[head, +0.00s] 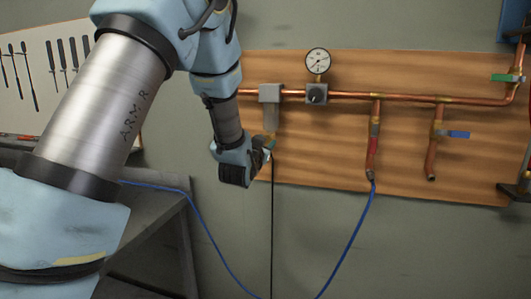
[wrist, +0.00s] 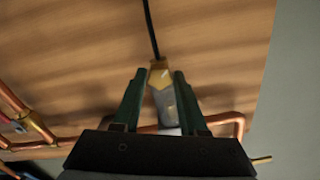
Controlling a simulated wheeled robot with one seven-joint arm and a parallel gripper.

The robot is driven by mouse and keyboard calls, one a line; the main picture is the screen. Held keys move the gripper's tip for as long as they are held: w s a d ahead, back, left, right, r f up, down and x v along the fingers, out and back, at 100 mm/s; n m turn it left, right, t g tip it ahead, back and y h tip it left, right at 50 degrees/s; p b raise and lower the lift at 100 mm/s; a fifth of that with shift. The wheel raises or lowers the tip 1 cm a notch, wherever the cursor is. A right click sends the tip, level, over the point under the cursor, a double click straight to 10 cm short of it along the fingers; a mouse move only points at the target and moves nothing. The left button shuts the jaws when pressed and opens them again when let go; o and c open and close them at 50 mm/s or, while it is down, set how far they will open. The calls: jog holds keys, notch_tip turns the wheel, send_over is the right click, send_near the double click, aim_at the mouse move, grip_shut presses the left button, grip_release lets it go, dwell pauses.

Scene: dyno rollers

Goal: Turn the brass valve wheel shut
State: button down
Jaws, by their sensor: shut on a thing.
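My gripper (head: 270,147) reaches to the lower end of a pale, see-through bowl (head: 270,119) that hangs under a grey block on the pipe. In the wrist view my green fingers (wrist: 160,76) are on either side of a small brass piece (wrist: 160,73) at the bowl's end, shut on it. A black line (wrist: 149,28) runs from this piece. The bowl (wrist: 166,105) lies between the fingers. I cannot tell whether the brass piece is a valve wheel. No clear round wheel shows in either view.
A copper pipe (head: 410,98) runs along the wooden board (head: 330,150). It carries a gauge (head: 318,62), a green handle (head: 508,78) and a blue handle (head: 459,135). A blue hose (head: 348,245) hangs low. A grey bench (head: 165,215) stands at left.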

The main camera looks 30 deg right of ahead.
jog(key=m+b, duration=1.6)
jog(key=m, duration=1)
jog(key=shift+r+m, duration=0.1)
jog(key=shift+m, duration=0.2)
jog(key=shift+c, duration=2.3)
grip_release()
